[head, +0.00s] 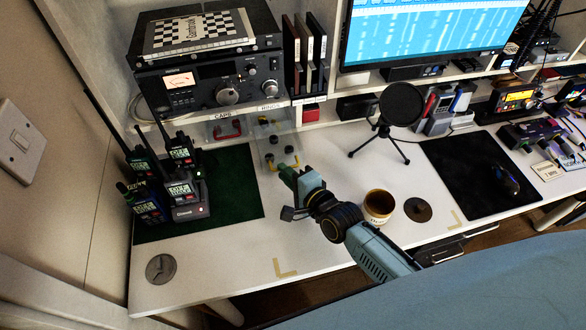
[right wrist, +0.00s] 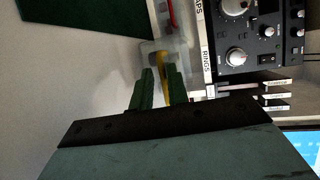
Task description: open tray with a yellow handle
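The clear tray (head: 264,132) stands out from under the shelf, beneath the RINGS label, in the head view. Several small dark and yellow pieces lie in it. Its yellow handle (head: 295,163) is at its front end, partly covered by my right gripper (head: 288,176). In the right wrist view the yellow handle (right wrist: 163,72) runs between the green fingers of my right gripper (right wrist: 161,88), which look closed around it with a narrow gap. My left gripper is in neither view.
A red-handled tray (head: 224,132) sits left under the CAPS label. Radios in a charger (head: 188,208) stand on a green mat (head: 235,180). A mug (head: 379,205) and a microphone tripod (head: 380,135) stand right of my gripper. The desk's front left is mostly clear.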

